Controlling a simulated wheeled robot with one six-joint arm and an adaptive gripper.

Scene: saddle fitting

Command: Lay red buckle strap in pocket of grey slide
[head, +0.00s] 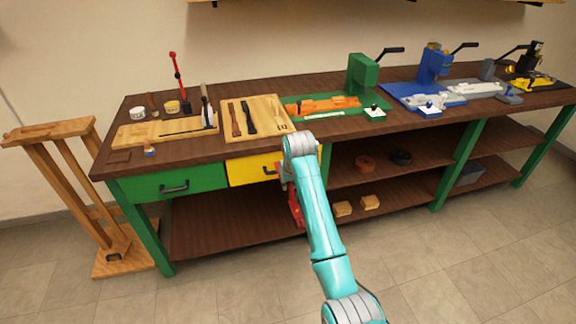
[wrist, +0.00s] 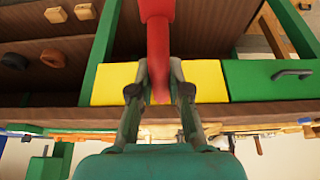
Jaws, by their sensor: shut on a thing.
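The red buckle strap (wrist: 157,40) is held between the fingers of my gripper (wrist: 159,78) in the wrist view. In the head view the strap (head: 295,206) hangs below my gripper (head: 287,176), in front of the bench beside the yellow drawer. My arm hides part of it. A light grey slide (head: 473,89) lies on the bench top at the right, far from my gripper. Its pocket is too small to make out. A similar pale grey-white piece (head: 428,100) lies on the blue fixture to its left.
The workbench (head: 231,203) has a green drawer (head: 150,186), a yellow drawer (head: 245,172) and open lower shelves. A green press (head: 362,74) with an orange slide (head: 322,104), a blue press (head: 433,64) and a yellow fixture (head: 535,82) stand on top. A wooden stand (head: 70,131) is at left.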

